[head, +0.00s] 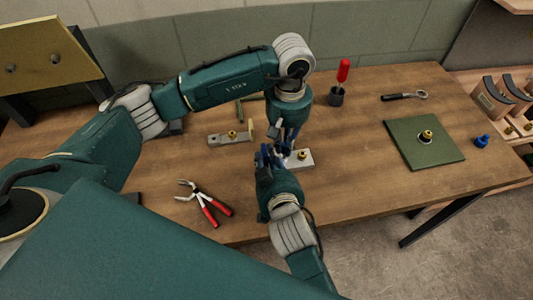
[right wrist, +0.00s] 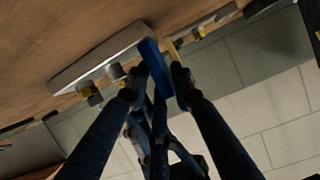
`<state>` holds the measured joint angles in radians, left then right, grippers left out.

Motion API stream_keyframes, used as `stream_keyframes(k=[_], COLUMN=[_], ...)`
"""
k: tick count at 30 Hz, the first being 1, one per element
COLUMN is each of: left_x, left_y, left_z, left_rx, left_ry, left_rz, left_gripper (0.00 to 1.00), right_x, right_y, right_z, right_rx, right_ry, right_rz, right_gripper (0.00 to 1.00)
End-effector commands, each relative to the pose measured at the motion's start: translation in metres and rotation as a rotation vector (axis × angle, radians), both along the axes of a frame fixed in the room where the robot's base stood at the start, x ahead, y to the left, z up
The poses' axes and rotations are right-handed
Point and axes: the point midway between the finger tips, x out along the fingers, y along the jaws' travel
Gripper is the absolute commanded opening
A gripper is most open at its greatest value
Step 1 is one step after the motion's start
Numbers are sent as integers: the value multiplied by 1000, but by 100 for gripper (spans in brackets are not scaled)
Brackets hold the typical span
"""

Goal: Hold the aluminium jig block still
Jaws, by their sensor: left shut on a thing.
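The aluminium jig block (head: 302,159) is a pale grey slab with brass-coloured fittings, lying on the wooden table in the head view. It also shows in the right wrist view (right wrist: 98,57), tilted in the picture. My left gripper (head: 286,148) reaches down from above to the block's left end and is shut on it; its fingertips are partly hidden. My right gripper (head: 268,156) is close beside the block's left end. In the right wrist view its fingertips (right wrist: 155,86) are apart, with a bright blue strip seen between them. I cannot tell whether they touch it.
Red-handled pliers (head: 207,203) lie at the front. A grey bracket (head: 230,138) lies left of the block. A red screwdriver (head: 343,71) stands in a dark holder behind. A green mat (head: 407,151), a blue knob (head: 481,141) and a dark-handled tool (head: 404,96) are at right.

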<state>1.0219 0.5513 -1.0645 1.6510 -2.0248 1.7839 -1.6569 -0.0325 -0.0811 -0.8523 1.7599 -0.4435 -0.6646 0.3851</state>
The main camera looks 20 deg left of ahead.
Motion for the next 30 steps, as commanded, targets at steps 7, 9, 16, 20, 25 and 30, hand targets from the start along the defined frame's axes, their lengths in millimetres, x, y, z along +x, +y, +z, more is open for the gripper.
stream_keyframes(k=[7,9,16,20,25,30], left_x=[0,0,0,0,0,0], left_y=[0,0,0,0,0,0], left_z=[0,0,0,0,0,0], left_rx=[0,0,0,0,0,0], left_ry=[0,0,0,0,0,0], left_rz=[0,0,0,0,0,0], left_gripper=[0,0,0,0,0,0], right_x=[12,12,12,12,12,11], right_y=[8,8,8,8,8,8], right_z=[-5,-6,-6,-6,-6,-6], right_rx=[0,0,0,0,-1,-1], right_ry=[-1,-1,-1,-1,-1,-1], right_rz=[0,0,0,0,0,0], right_gripper=[23,23,12,0,0,0])
